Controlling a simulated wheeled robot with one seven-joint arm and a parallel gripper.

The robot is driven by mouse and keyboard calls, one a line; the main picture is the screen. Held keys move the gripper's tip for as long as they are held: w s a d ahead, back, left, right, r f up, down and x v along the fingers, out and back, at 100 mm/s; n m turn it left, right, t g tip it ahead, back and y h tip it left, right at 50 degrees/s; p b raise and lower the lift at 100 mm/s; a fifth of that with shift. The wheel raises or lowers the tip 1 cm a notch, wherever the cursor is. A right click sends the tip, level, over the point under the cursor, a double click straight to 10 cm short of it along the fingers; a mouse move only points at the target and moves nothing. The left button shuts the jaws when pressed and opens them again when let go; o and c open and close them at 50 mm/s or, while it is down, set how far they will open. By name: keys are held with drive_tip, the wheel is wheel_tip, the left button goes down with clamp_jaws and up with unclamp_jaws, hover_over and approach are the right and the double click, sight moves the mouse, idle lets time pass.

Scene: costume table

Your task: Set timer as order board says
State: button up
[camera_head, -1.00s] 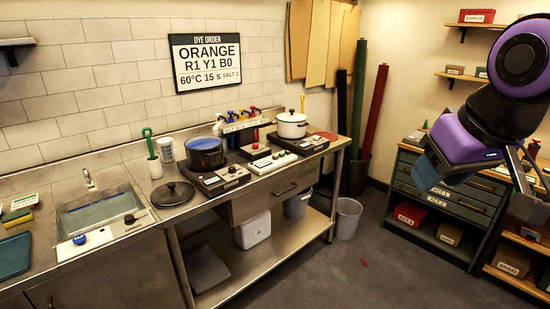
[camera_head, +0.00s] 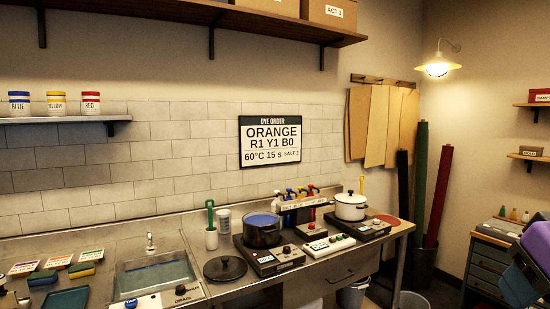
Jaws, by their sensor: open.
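The order board (camera_head: 271,142) hangs on the tiled wall and reads DYE ORDER, ORANGE, R1 Y1 B0, 60°C 15 s, SALT 2. A white control panel with coloured buttons (camera_head: 328,247) lies on the counter between two hot plates; I cannot tell whether it is the timer. A small dark unit with a red knob (camera_head: 312,231) sits just behind it. My gripper is out of the picture; only a purple part of my arm shows at the right edge.
A dark blue pot (camera_head: 262,234) stands on the left hot plate (camera_head: 276,260) and a white lidded pot (camera_head: 350,206) on the right one. A black lid (camera_head: 225,269), a sink (camera_head: 155,276) and pump bottles share the counter. Dye jars stand on the left shelf (camera_head: 60,119).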

clamp_jaws()
idle(1.7)
